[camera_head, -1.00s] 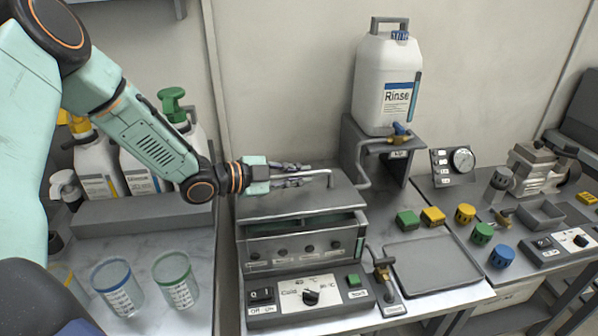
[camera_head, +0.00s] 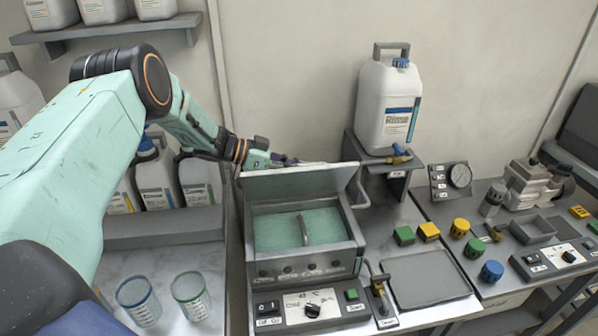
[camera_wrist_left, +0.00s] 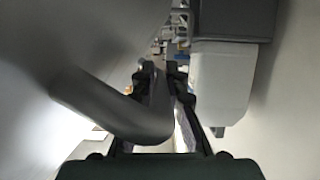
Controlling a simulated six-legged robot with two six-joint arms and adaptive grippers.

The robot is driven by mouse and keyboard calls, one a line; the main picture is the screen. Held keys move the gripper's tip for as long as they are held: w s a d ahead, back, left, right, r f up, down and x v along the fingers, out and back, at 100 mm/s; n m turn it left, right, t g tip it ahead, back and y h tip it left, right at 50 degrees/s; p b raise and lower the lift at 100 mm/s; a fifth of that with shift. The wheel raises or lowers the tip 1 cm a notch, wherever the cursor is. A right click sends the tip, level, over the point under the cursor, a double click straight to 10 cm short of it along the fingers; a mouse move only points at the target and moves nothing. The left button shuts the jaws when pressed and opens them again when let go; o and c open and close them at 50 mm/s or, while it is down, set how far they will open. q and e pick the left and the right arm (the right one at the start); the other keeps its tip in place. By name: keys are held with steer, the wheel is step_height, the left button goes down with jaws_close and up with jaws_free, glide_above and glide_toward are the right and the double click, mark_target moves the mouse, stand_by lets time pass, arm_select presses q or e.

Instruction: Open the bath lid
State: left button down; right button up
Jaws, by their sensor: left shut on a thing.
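The bath (camera_head: 305,262) is a grey metal box with greenish liquid (camera_head: 279,231) and a thin upright divider inside. Its flat grey lid (camera_head: 290,183) is raised and tilted up at the rear edge, so the bath's opening shows. My left gripper (camera_head: 288,161) is at the lid's upper edge, shut on the lid handle. In the left wrist view the grey bent handle (camera_wrist_left: 118,107) runs between the two dark fingers (camera_wrist_left: 162,80). The lid hides most of the fingers in the head view. My right gripper is not in view.
A Rinse canister (camera_head: 388,105) stands on a raised shelf right of the bath, with a pipe and tap below. A control panel (camera_head: 311,309) sits in front. Two measuring cups (camera_head: 191,295) stand at left. A grey tray (camera_head: 428,278) and coloured blocks lie right.

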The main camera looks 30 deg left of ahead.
arm_select(q)
steer(key=shift+w+a+f+b, duration=0.15)
steer(key=shift+w+a+b, duration=0.1)
steer(key=shift+w+b, duration=0.15)
steer(key=shift+w+a+f+n+g+h+b, duration=0.1)
steer(key=shift+w+a+n+g+h+b, duration=0.4)
steer(key=shift+b, duration=1.1)
steer(key=shift+w+a+f+n+g+b, duration=0.1)
steer(key=shift+w+a+n+b, duration=0.65)
steer(key=shift+b, duration=0.8)
steer(key=shift+w+d, duration=0.15)
steer(key=shift+w, duration=0.05)
steer(key=c, duration=1.7)
jaws_free()
steer(key=shift+o, duration=0.2)
steer(key=shift+s, duration=0.1)
